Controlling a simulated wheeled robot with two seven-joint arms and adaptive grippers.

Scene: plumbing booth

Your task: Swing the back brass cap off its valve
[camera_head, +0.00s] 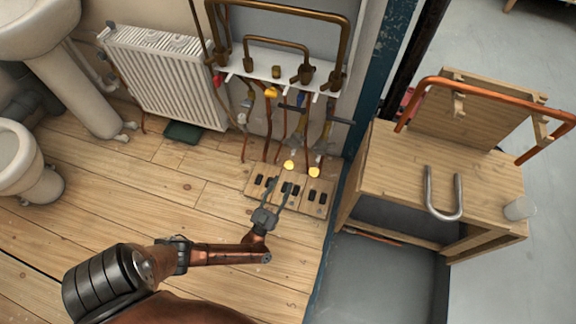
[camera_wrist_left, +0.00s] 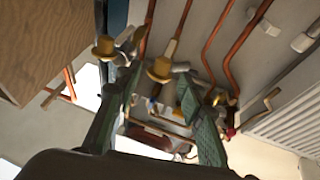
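Two brass caps show in the head view: one left (camera_head: 289,165) and one right (camera_head: 314,172), above the socket board by the wall pipes. In the left wrist view they are one near the middle (camera_wrist_left: 159,69) and one further left (camera_wrist_left: 104,47), each with silvery valve parts beside it. I cannot tell for sure which is the back one. My left gripper (camera_head: 282,182) is open and empty, its fingers pointing at the caps. In the left wrist view the middle cap shows between the fingertips (camera_wrist_left: 158,88); contact is not visible. My right gripper is not in view.
Copper pipes (camera_head: 268,120) and valves with coloured handles stand at the wall behind the caps. A white radiator (camera_head: 165,75) is to the left. A wooden bench (camera_head: 390,165) with a U-shaped pipe (camera_head: 430,200) stands close on the right. The wooden floor at left is mostly clear.

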